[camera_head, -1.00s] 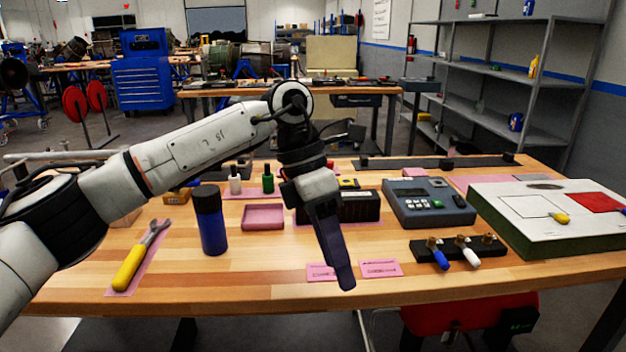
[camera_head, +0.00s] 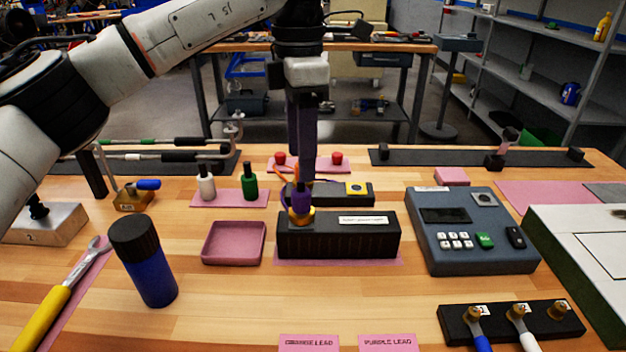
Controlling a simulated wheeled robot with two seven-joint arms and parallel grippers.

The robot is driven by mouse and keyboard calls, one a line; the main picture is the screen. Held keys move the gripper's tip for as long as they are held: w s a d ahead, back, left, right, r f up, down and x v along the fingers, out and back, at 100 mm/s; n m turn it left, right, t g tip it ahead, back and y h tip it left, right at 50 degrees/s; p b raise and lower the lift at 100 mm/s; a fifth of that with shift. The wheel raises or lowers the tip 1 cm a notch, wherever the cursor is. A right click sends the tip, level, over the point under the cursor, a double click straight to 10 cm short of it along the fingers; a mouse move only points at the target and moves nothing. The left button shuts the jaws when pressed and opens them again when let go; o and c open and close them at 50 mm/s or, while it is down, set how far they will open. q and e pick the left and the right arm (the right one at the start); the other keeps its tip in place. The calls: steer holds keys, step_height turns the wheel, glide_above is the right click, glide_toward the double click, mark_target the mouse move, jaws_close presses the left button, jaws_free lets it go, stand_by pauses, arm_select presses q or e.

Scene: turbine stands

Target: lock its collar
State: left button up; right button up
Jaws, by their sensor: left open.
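A purple plug (camera_head: 301,198) stands upright in a gold collar (camera_head: 301,217) on top of the black box (camera_head: 340,240), near its left end. My left gripper (camera_head: 303,182) points straight down over the plug, its fingers just above or around its top. It is open; the fingers are seen nearly edge-on, so I cannot tell whether they touch the plug. An orange lead (camera_head: 285,186) shows behind the fingers, partly hidden. My right gripper is not in view.
A pink tray (camera_head: 234,243) and a blue bottle (camera_head: 145,262) stand left of the box. A grey keypad device (camera_head: 470,230) is to the right. A connector block (camera_head: 512,324) with blue and white leads is at front right.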

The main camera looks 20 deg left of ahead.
mark_target(300, 191)
arm_select(q)
steer(key=shift+s+f, duration=0.15)
steer(key=shift+f, duration=0.25)
steer(key=f, duration=0.3)
steer(key=shift+s, duration=0.4)
step_height(300, 191, down, 5)
steer(key=shift+w+f, duration=0.1)
steer(key=shift+f, duration=0.35)
steer(key=c, duration=1.1)
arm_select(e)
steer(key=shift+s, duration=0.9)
